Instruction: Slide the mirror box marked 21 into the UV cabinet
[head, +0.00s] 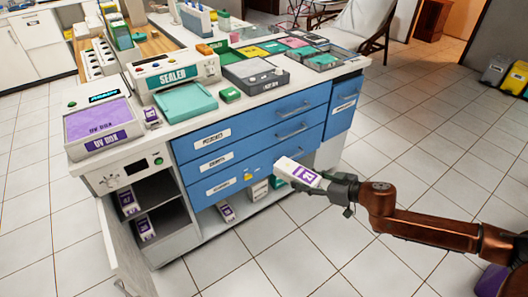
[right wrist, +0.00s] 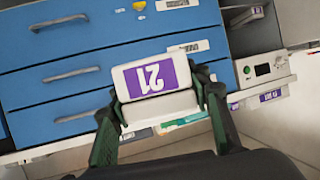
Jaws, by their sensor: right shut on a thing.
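The mirror box marked 21 (head: 297,172) is white with a purple label. My right gripper (head: 322,187) is shut on it and holds it up in front of the blue drawers, clear of the counter. In the right wrist view the box (right wrist: 156,88) sits between the two fingers, its 21 upside down. The UV cabinet (head: 133,177) is at the lower left, with a knob and small screen on its front panel. Its door (head: 118,255) stands open. Two purple-labelled white boxes stand inside, one on the upper shelf (head: 128,203) and one below (head: 145,228). My left gripper is not in view.
Blue drawers (head: 255,140) with bar handles lie between the held box and the cabinet. A low open shelf beneath holds a purple-labelled box (head: 227,212) and other boxes. The counter above carries a UV box (head: 97,122) and a sealer (head: 172,75).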

